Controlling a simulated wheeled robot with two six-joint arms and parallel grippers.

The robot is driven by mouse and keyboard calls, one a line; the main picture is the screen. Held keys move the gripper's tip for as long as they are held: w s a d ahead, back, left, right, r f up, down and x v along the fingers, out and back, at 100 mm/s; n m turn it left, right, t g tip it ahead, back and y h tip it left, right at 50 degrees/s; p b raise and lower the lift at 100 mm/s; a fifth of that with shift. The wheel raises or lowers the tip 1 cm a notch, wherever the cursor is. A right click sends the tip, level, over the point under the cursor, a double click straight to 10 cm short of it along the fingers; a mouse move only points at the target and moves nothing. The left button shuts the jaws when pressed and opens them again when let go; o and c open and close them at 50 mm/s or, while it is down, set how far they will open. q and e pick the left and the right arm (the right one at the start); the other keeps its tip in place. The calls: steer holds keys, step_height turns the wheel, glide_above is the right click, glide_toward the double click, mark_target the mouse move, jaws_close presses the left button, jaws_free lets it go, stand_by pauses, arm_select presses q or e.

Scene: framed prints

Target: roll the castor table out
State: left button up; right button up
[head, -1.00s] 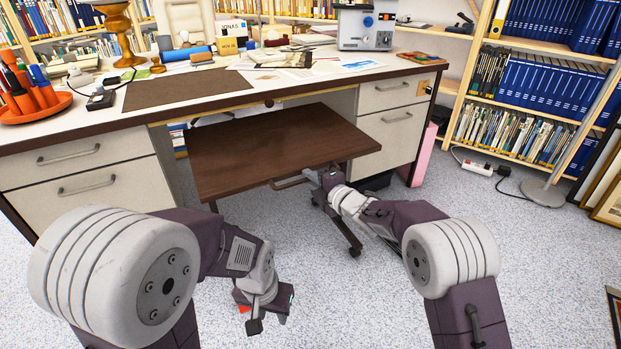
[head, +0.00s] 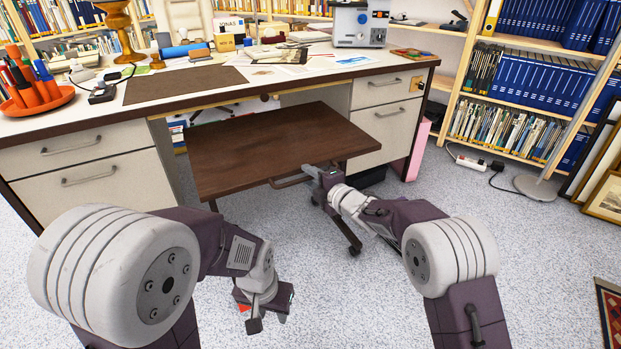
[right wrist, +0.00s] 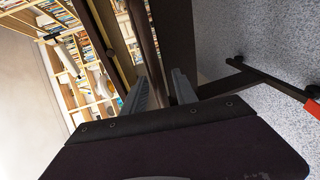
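The castor table (head: 270,145) has a dark brown wooden top and a dark frame on castors. It stands partly under the white desk, its front part sticking out. A bar handle (head: 288,182) runs below its front edge. My right gripper (head: 312,172) is at the right end of this handle. In the right wrist view its two fingers (right wrist: 162,88) stand on either side of a dark bar, closed on it. My left gripper (head: 268,322) hangs low over the floor, pointing down, empty and apart from the table; its fingertips look spread.
The desk (head: 100,125) has drawers on both sides of the table, close to its edges. A pink panel (head: 417,150) stands beside the right drawers. A lamp base (head: 535,188), a power strip (head: 470,162) and framed prints (head: 607,195) lie right. The carpet in front is clear.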

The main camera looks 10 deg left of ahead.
steer(key=shift+s+d+r+p, duration=0.2)
steer(key=shift+s+d+p, duration=0.15)
steer(key=shift+d, duration=0.05)
steer(key=p+v, duration=0.3)
steer(key=v, duration=0.5)
steer(key=shift+f, duration=0.15)
